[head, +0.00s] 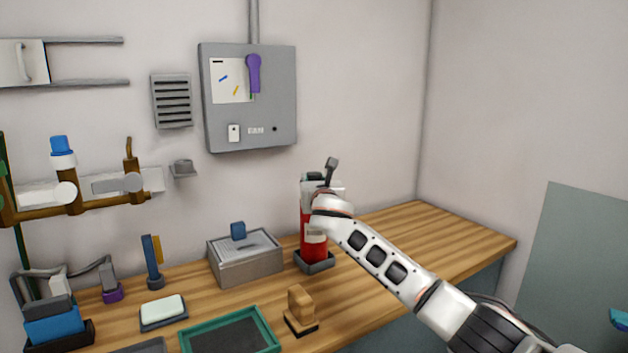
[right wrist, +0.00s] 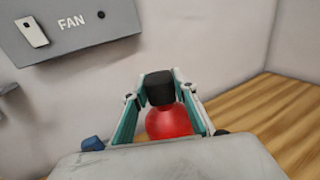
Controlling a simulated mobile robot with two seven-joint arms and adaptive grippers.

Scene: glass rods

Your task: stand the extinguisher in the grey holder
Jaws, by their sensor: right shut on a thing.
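The red extinguisher (head: 314,246) stands upright at the back of the bench, with a pale label band. Its base is inside the outline of the grey holder (head: 317,268), whose front rim passes before it. I cannot tell whether it rests on the holder's floor. My right gripper (head: 318,184) is at the extinguisher's top, mostly hidden by my own wrist. In the right wrist view the fingers (right wrist: 158,92) are shut on the black head (right wrist: 160,88), above the red dome (right wrist: 168,122). My left gripper is not in view.
A grey box (head: 246,266) stands left of the holder. A wooden block on a dark base (head: 301,308) and a green-rimmed tray (head: 270,331) are in front. A grey FAN panel (head: 280,95) hangs on the wall. The bench to the right (head: 440,232) is clear.

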